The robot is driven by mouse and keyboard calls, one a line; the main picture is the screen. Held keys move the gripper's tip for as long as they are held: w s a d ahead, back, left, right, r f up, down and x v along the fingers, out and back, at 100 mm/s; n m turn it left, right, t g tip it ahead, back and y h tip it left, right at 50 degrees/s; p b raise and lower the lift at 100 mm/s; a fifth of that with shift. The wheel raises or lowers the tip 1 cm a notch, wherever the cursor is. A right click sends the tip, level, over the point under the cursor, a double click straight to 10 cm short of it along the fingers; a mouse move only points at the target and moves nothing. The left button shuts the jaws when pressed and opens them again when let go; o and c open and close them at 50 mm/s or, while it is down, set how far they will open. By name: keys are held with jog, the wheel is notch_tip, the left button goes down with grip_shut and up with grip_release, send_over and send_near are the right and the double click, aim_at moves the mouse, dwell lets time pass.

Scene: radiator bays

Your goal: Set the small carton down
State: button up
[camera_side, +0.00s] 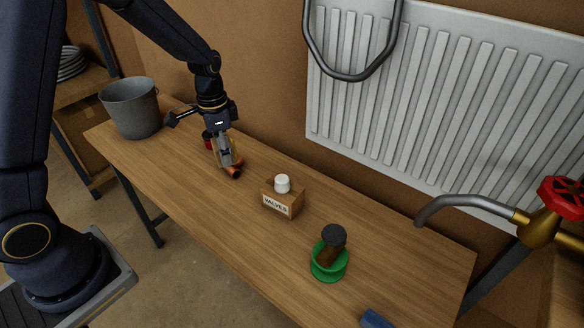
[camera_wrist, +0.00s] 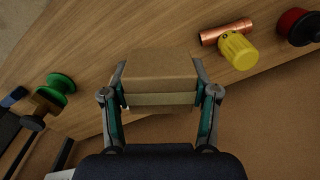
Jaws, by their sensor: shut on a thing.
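The small carton (camera_wrist: 160,72) is a plain brown cardboard box with a paler band along its near side. My gripper (camera_wrist: 160,95) is shut on it, with one finger against each side, in the wrist view. In the side view my gripper (camera_side: 224,152) points down over the left half of the wooden bench, and the carton is mostly hidden by the fingers. I cannot tell whether the carton's underside touches the bench.
A copper pipe (camera_wrist: 227,31), a yellow piece (camera_wrist: 238,51) and a red spool (camera_wrist: 299,26) lie close by. A box marked VALVES (camera_side: 282,201) carries a white cap (camera_side: 282,183). A green spool (camera_side: 328,265) stands farther right; a grey bucket (camera_side: 131,108) is left. Bare bench lies in front.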

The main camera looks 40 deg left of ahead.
jog(key=d+n, duration=0.2)
jog(key=n, duration=0.1)
jog(key=s+d+n, duration=0.1)
jog(key=d+n, duration=0.1)
jog(key=d, duration=0.1)
jog(key=shift+s+n, duration=0.2)
jog(key=shift+n, duration=0.2)
